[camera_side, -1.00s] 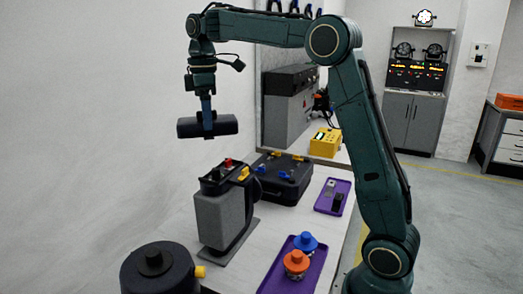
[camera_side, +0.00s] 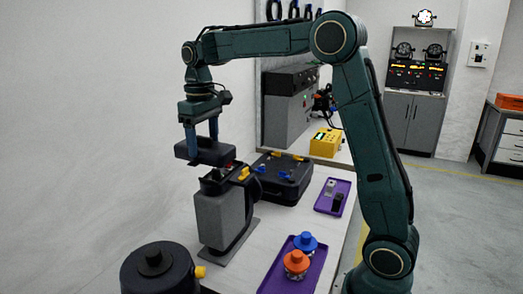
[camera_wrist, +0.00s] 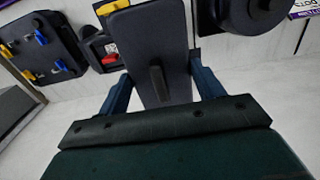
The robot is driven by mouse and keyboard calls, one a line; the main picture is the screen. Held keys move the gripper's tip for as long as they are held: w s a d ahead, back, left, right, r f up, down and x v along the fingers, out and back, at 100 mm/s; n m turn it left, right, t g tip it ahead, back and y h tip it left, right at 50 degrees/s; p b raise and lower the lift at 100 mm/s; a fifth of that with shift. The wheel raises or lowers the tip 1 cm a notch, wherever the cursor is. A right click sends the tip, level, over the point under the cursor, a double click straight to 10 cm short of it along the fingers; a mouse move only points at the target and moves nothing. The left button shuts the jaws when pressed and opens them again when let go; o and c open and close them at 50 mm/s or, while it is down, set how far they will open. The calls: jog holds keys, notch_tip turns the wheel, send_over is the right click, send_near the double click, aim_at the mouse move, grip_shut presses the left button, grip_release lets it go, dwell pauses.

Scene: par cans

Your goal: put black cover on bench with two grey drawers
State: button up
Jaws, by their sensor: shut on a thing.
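The black cover (camera_side: 208,153) is a dark, flat, rounded block held roughly level. My gripper (camera_side: 202,140) is shut on it, with a blue finger on each side. The wrist view shows the cover (camera_wrist: 150,35) between the fingers, with a raised handle in its middle. The cover hangs just above the grey housing (camera_side: 222,220), which has red and yellow parts on top. I cannot tell whether they touch. A dark-topped bench with grey drawers (camera_side: 507,142) stands at the far right, cut off by the picture edge and well away from my gripper.
A black case (camera_side: 285,185) with yellow and blue latches lies behind the housing. A round black pot (camera_side: 158,270) stands in front. Purple trays (camera_side: 268,280) with orange and blue knobs and small parts lie right. A yellow box (camera_side: 325,142) stands farther back. Open floor separates the drawers.

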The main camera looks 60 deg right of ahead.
jog(key=shift+r, duration=0.1)
jog(key=shift+r, duration=0.6)
notch_tip(320, 180, up, 4)
jog(key=shift+d+f, duration=0.1)
jog(key=s+d+n, duration=1)
jog(key=d+n, duration=0.1)
jog(key=n, duration=0.7)
jog(key=s+d+n, duration=1)
jog(key=d+n, duration=0.2)
jog(key=n, duration=0.6)
jog(key=f, duration=3.4)
jog(key=shift+w, duration=0.2)
jog(key=shift+a, duration=0.1)
